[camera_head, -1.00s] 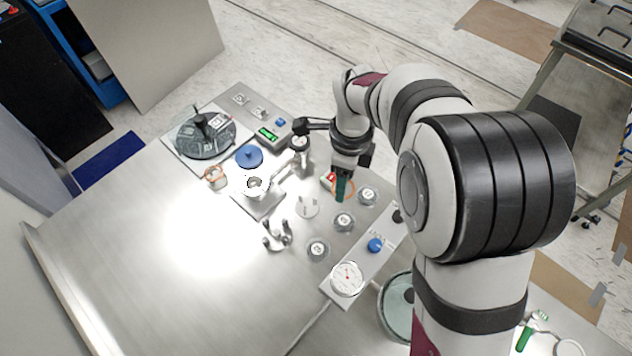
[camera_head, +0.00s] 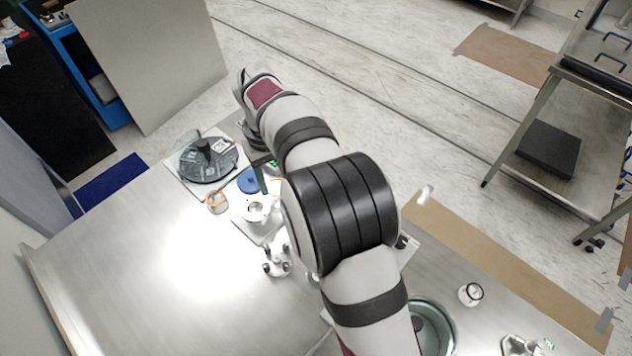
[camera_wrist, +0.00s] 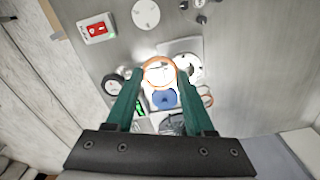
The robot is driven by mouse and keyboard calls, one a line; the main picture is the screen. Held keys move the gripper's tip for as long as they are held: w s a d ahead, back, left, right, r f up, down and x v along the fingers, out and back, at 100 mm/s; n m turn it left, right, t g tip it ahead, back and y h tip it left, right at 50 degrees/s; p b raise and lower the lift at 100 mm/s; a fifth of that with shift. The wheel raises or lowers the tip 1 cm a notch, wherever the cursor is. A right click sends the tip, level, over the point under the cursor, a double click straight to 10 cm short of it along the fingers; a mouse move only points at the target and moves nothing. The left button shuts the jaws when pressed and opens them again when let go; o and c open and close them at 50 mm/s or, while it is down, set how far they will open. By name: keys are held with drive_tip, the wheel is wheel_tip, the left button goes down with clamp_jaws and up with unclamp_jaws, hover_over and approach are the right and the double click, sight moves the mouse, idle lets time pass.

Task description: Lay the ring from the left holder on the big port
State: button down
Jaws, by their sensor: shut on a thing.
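My gripper (camera_wrist: 160,77) has green fingers and is shut on an orange ring (camera_wrist: 158,57), which shows between the fingertips in the wrist view. In the head view a green finger of my gripper (camera_head: 263,178) shows beside the blue disc; my arm hides the rest and the held ring. The big port looks to be the white round flange (camera_head: 256,211) on a metal plate, just below the fingers in the head view. In the wrist view the flange (camera_wrist: 190,69) is right of the held ring. The ring is apart from it in the picture; its height is unclear.
A second orange ring (camera_head: 217,199) is on a small holder left of the flange. The blue disc (camera_head: 249,181) and a dark domed part (camera_head: 207,158) are behind. A red-and-white box (camera_wrist: 97,28) is at upper left in the wrist view. The table's left side is clear.

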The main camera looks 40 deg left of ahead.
drive_tip(key=s+a+n, duration=0.4)
drive_tip(key=n, duration=0.4)
drive_tip(key=shift+a+f, duration=0.1)
drive_tip(key=shift+f, duration=3.25)
drive_tip(key=shift+f, duration=0.55)
drive_tip(key=shift+c, duration=0.9)
unclamp_jaws()
wheel_tip(320, 180, up, 16)
drive_tip(key=shift+s, duration=0.25)
